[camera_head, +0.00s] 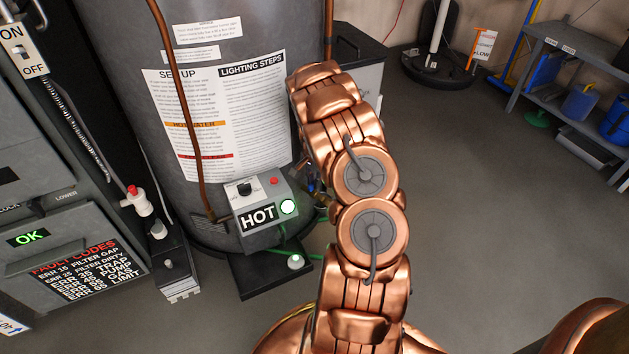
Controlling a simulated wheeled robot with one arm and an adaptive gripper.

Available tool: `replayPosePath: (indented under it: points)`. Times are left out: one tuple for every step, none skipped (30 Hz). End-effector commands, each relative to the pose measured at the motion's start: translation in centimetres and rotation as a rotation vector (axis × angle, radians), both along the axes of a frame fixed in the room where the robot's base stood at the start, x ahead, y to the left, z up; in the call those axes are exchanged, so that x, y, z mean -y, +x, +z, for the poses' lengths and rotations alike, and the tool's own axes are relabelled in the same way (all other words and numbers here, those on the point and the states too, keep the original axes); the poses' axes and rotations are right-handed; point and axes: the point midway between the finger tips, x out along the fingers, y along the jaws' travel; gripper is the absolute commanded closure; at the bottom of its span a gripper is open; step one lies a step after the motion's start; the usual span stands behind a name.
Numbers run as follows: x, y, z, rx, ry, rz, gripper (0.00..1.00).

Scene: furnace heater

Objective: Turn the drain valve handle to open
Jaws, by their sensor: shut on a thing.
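The drain valve (321,200) shows as a small patch of brass low on the right side of the grey water heater tank (262,115), just right of the control box. My copper-coloured arm stands in front of it and hides most of the valve and its handle. Only a sliver of my gripper (311,184) shows at the valve, left of the arm's round joints. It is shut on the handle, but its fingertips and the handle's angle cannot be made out.
The control box (265,213) with a HOT label and lit green light sits close left of my arm. A copper pipe (178,110) runs down the tank. A furnace panel (70,250) stands at left. Open floor (480,200) lies at right, before a shelf (575,70).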

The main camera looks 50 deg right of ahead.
Motion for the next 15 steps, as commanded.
replayPosePath:
  points:
    - [-0.08,-0.03,0.25,-0.001,0.002,0.028,1.00]
    - [-0.09,-0.03,0.25,0.000,0.003,0.046,1.00]
    - [-0.10,-0.02,0.25,0.000,0.003,0.070,1.00]
    - [-0.11,-0.02,0.25,-0.001,0.003,0.089,1.00]
    - [-0.11,-0.02,0.24,-0.001,0.003,0.108,1.00]
    - [-0.11,-0.02,0.22,-0.001,0.003,0.132,1.00]
    - [-0.11,-0.03,0.21,-0.001,0.003,0.150,1.00]
    - [-0.09,-0.01,0.21,0.000,0.002,0.167,1.00]
    - [-0.07,-0.02,0.20,0.000,0.002,0.192,1.00]
    - [-0.08,-0.01,0.19,0.000,0.002,0.211,1.00]
    - [-0.08,0.01,0.19,0.000,0.002,0.228,1.00]
    - [-0.09,0.02,0.17,0.001,0.002,0.253,1.00]
    - [-0.09,0.02,0.16,0.000,0.002,0.270,1.00]
    - [-0.07,0.01,0.15,0.000,0.001,0.287,1.00]
    - [-0.05,-0.01,0.12,0.000,0.001,0.305,1.00]
